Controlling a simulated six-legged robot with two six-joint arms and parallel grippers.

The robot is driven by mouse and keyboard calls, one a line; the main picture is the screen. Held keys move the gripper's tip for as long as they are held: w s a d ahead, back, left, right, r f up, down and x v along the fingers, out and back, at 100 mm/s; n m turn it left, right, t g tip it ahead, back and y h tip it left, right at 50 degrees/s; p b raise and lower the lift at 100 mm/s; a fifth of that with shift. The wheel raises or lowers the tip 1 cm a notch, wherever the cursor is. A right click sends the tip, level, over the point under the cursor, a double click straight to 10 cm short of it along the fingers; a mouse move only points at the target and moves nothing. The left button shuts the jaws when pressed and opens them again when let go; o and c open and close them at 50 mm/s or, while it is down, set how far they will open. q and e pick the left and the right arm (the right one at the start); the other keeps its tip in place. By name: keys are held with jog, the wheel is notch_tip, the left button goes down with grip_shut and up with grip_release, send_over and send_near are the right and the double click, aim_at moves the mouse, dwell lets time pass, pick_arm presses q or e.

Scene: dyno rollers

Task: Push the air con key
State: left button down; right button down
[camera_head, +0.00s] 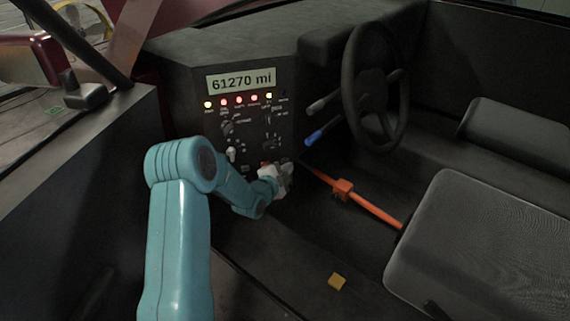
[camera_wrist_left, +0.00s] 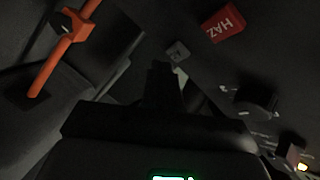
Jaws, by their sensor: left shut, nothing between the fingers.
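The dark control panel (camera_head: 240,125) stands left of the steering wheel. My left gripper (camera_head: 284,172) is at the lower part of this panel, with its fingers shut and empty. In the left wrist view the dark shut fingers (camera_wrist_left: 163,75) point toward a small grey key (camera_wrist_left: 178,51). Its marking is too dark to read, so I cannot tell whether it is the air con key. The fingertips appear close to it, but I cannot tell whether they touch. My gripper hides part of the lower panel in the head view. My right gripper is not in view.
A red key marked HAZ (camera_wrist_left: 224,24) is beside the grey key. A dark knob (camera_wrist_left: 252,106) is at the right of the wrist view. An orange lever (camera_head: 365,205) and the steering wheel (camera_head: 348,85) are right of my gripper. A seat (camera_head: 480,240) is farther right.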

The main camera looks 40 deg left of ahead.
pick_arm(q)
jog(key=shift+d, duration=0.1)
jog(key=s+d, duration=0.1)
jog(key=s+d+b, duration=0.1)
jog(key=d, duration=0.1)
jog(key=s+d, duration=0.1)
jog(key=d, duration=0.1)
dwell(0.4)
jog(key=shift+w+d, duration=0.1)
jog(key=shift+d, duration=0.05)
